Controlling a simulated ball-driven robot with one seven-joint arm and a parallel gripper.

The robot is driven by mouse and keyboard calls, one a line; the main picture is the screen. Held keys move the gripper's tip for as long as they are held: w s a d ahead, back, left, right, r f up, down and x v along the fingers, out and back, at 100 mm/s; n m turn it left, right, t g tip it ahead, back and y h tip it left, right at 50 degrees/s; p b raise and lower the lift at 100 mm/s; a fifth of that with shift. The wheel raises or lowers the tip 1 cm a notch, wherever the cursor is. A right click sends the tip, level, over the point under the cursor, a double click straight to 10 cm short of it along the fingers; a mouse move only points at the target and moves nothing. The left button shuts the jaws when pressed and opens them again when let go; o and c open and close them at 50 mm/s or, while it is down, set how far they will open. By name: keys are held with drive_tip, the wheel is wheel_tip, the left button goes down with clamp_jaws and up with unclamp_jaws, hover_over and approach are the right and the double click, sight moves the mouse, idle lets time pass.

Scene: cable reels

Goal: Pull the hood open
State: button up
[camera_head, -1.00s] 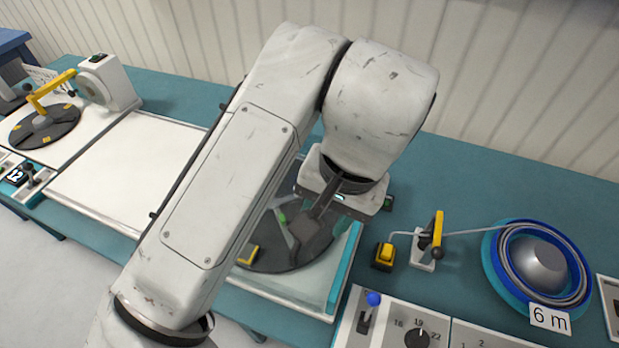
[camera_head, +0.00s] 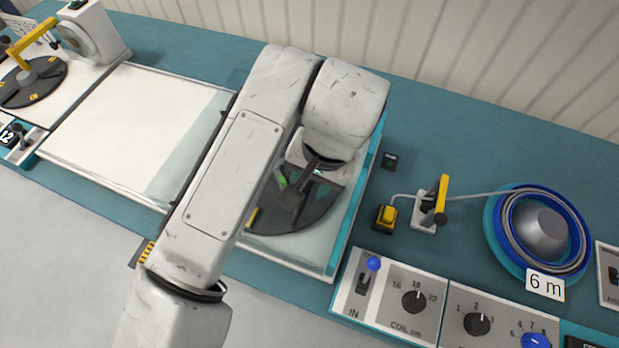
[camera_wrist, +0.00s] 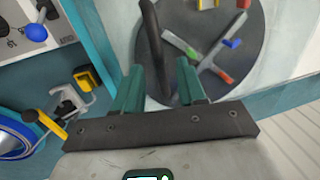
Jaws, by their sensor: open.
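The hood (camera_head: 358,225) is a clear cover with pale teal edges over a dark round plate (camera_head: 318,215), largely behind my arm in the head view. In the wrist view the plate (camera_wrist: 235,25) carries a cross of bars with coloured ends. A dark curved bar (camera_wrist: 152,35), which looks like the hood's handle, runs up between my fingers. My gripper (camera_wrist: 160,68) is open, with one green finger on each side of the bar. I cannot tell whether either finger touches it. In the head view my gripper (camera_head: 292,192) is over the plate.
A control panel with knobs (camera_head: 413,300) lies in front. A white panel (camera_head: 130,125) and another plate with a yellow arm (camera_head: 35,85) are at left.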

drive_tip(key=shift+a+f, duration=0.1)
drive_tip(key=shift+f, duration=0.5)
clamp_jaws()
idle(0.3)
